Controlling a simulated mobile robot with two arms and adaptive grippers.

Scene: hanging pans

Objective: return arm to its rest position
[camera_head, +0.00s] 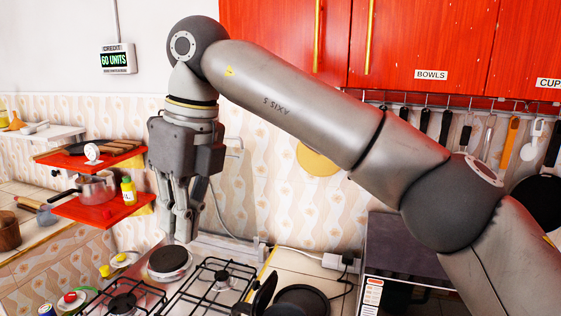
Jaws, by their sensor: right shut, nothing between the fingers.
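My right arm comes in from the lower right and bends across the middle of the head view. My right gripper (181,212) hangs at its end, pointing down, with its fingers together and nothing between them. It shows in front of the tiled wall, above the hob (215,287) in the picture. My left gripper does not show.
Red shelves (88,213) with a pot (97,187) stand left of the gripper. Utensils hang from a rail (455,101) under red cabinets (430,40). A dark pan (540,200) hangs at the right edge. Another pan (301,300) lies beside the hob.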

